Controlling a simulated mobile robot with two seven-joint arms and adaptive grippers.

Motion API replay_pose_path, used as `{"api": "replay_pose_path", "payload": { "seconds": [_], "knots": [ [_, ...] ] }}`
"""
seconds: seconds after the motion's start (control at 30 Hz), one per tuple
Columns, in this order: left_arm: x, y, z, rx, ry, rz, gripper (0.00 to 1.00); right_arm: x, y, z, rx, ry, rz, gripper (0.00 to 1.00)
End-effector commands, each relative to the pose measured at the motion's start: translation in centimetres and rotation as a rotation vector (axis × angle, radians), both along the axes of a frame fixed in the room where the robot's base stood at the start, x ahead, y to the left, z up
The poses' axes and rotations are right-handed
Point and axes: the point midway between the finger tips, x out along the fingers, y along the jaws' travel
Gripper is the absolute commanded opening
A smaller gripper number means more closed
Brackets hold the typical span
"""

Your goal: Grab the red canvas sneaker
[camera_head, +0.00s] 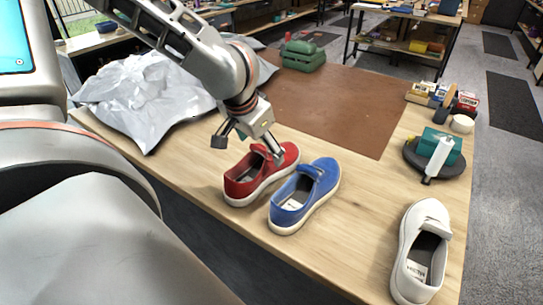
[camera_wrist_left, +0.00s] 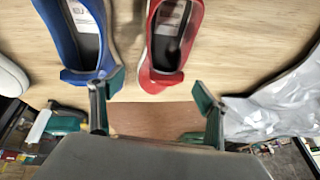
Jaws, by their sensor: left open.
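The red canvas sneaker (camera_head: 284,158) stands upright on the wooden table with its white sole down, close beside a blue sneaker (camera_head: 318,176). My left gripper (camera_head: 247,145) is open and empty, just above and behind the red sneaker, with one finger in front of its upper. In the left wrist view, the red sneaker's end (camera_wrist_left: 160,82) shows between the spread fingertips (camera_wrist_left: 160,90). The left finger there overlaps the end of the blue sneaker (camera_wrist_left: 75,72). Contact with either shoe cannot be told. My right gripper is not seen.
A white sneaker (camera_head: 441,214) stands near the right front. A silvery crumpled sheet (camera_head: 145,95) lies at the left, a brown mat (camera_head: 335,105) behind the shoes. A dark round tray (camera_head: 410,160) with a white tube, small boxes (camera_head: 467,104) and a green object (camera_head: 303,58) line the back and right.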

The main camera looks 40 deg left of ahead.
Motion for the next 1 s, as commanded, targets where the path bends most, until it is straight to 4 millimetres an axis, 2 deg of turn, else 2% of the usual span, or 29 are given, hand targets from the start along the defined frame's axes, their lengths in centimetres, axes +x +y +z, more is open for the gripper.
{"api": "replay_pose_path", "payload": {
  "seconds": [0.3, 0.7, 1.0],
  "knots": [
    [1.0, 0.4, -2.6, -0.001, 0.002, 0.001, 0.75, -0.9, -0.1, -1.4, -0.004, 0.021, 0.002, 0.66],
    [2.8, 1.4, -6.5, -0.001, 0.003, 0.000, 0.75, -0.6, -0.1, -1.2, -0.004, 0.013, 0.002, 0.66],
    [3.1, 1.5, -6.9, -0.001, 0.001, 0.000, 0.75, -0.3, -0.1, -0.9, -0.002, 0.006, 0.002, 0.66]
  ]
}}
